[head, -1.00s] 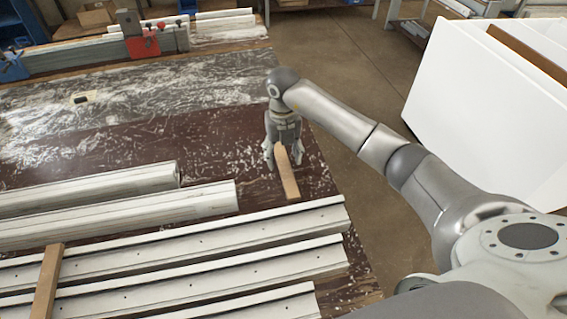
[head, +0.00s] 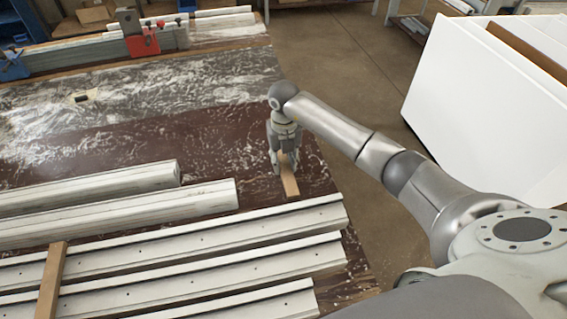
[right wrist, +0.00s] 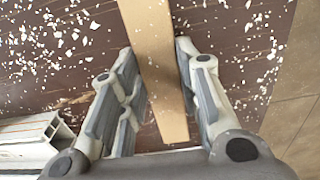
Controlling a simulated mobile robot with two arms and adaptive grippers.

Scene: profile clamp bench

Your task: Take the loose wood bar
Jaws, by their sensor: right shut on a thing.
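The loose wood bar (head: 290,184) is a short, flat tan piece near the right part of the dark bench top. My right gripper (head: 286,166) points down over it and is shut on it. In the right wrist view the bar (right wrist: 146,18) runs lengthwise between the two fingers (right wrist: 156,60) and sticks out past both sides. I cannot tell whether the bar touches the bench or is just above it. My left gripper is not in view.
Another wood bar (head: 49,284) lies across the white profiles (head: 200,247) at the front left. Two thicker white profiles (head: 120,212) lie left of my gripper. A red clamp (head: 143,42) stands at the back. A white panel box (head: 470,110) stands at right, across the floor.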

